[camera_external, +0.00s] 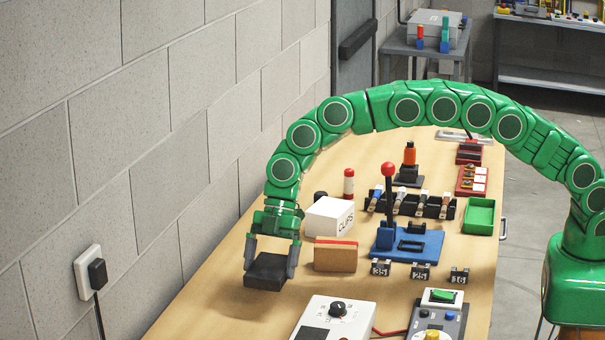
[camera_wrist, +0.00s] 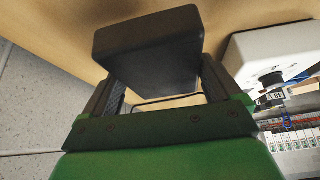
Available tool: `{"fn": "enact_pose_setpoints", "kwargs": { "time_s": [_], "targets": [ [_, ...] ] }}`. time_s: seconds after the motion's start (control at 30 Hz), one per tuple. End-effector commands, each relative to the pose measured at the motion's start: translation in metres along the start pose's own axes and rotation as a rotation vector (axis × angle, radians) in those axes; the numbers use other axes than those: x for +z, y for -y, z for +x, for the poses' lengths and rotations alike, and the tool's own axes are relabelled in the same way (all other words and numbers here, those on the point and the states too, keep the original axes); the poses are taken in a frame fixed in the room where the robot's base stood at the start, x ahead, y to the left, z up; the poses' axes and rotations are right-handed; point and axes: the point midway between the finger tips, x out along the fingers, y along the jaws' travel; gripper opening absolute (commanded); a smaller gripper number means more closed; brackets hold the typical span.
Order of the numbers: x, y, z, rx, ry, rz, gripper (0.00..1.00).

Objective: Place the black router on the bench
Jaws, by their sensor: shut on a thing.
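The black router (camera_external: 267,271) is a small dark box between the fingers of my gripper (camera_external: 271,262), near the left edge of the bench (camera_external: 216,305). In the wrist view the router (camera_wrist: 150,48) fills the space between both fingers of my gripper (camera_wrist: 162,84). My gripper is shut on it. The bench is a long light-wood top, and its surface shows behind the router in the wrist view. A dark shadow lies on the bench below and left of the router. I cannot tell for sure whether its underside touches the wood.
A brown block with a red top (camera_external: 335,255) and a white CLIPS box (camera_external: 329,217) stand close right of my gripper. A white box with a knob (camera_external: 334,318) stands in front. A blue lever base (camera_external: 408,245) is further right. The grey wall runs along the left.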

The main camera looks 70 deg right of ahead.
Motion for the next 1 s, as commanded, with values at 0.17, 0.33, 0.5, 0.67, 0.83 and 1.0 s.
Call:
{"fn": "enact_pose_setpoints", "kwargs": {
  "time_s": [0.17,0.33,0.5,0.67,0.83,1.0],
  "targets": [
    [0.002,-0.009,0.013,0.0,-0.001,0.0,0.51],
    [0.002,-0.013,0.018,0.001,-0.001,0.0,0.51],
    [0.003,-0.015,0.021,0.0,-0.001,0.0,0.51],
    [0.007,-0.018,0.033,-0.002,0.0,0.001,0.51],
    [0.017,-0.017,0.05,-0.002,0.0,0.001,0.51],
    [0.018,-0.018,0.052,-0.001,-0.001,0.0,0.51]
  ]
}}
